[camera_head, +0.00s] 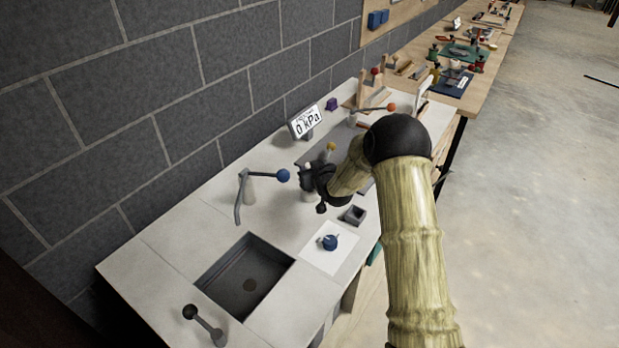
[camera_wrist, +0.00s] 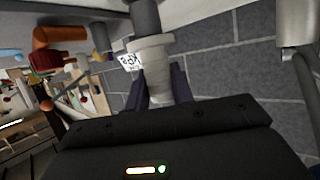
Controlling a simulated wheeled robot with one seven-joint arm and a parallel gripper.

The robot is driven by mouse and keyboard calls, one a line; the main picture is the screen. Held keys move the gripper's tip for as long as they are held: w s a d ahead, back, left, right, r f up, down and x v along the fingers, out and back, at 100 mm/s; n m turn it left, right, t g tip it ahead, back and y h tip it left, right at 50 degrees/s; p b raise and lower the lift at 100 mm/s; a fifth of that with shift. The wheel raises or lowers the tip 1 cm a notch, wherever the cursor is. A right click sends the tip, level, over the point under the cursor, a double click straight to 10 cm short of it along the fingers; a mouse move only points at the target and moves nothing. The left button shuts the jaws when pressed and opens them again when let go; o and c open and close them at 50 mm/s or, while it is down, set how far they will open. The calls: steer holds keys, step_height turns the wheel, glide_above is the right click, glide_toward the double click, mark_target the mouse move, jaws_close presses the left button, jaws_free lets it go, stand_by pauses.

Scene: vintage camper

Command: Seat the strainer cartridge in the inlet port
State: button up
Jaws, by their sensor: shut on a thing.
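My gripper (camera_wrist: 165,95) is shut on a pale, flanged cylinder (camera_wrist: 151,50), which I take to be the strainer cartridge. Its wide collar faces a dark grey cylinder (camera_wrist: 145,14) at the top of the wrist view, possibly the inlet port. The two line up and look touching or nearly so; I cannot tell whether one is inside the other. In the head view my gripper (camera_head: 310,180) is over the counter, right of the blue-knobbed lever. A pale tip (camera_head: 308,166) shows at it; the rest is hidden by the gripper.
The blue-knobbed lever (camera_head: 283,175) stands left of my gripper, the sink (camera_head: 245,276) nearer. A kPa display (camera_head: 306,122) stands behind. A small dark box (camera_head: 354,214) and a white sheet (camera_head: 329,254) with a blue part (camera_head: 330,242) lie in front. An orange-knobbed lever (camera_head: 391,107) stands farther right.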

steer(key=shift+f+p, duration=0.35)
steer(key=shift+f, duration=1.35)
steer(key=shift+f, duration=0.2)
steer(key=o, duration=1)
steer(key=shift+r, duration=0.1)
steer(key=shift+r, duration=0.15)
steer(key=b+v, duration=0.3)
steer(key=v, duration=0.9)
steer(key=shift+b, duration=0.4)
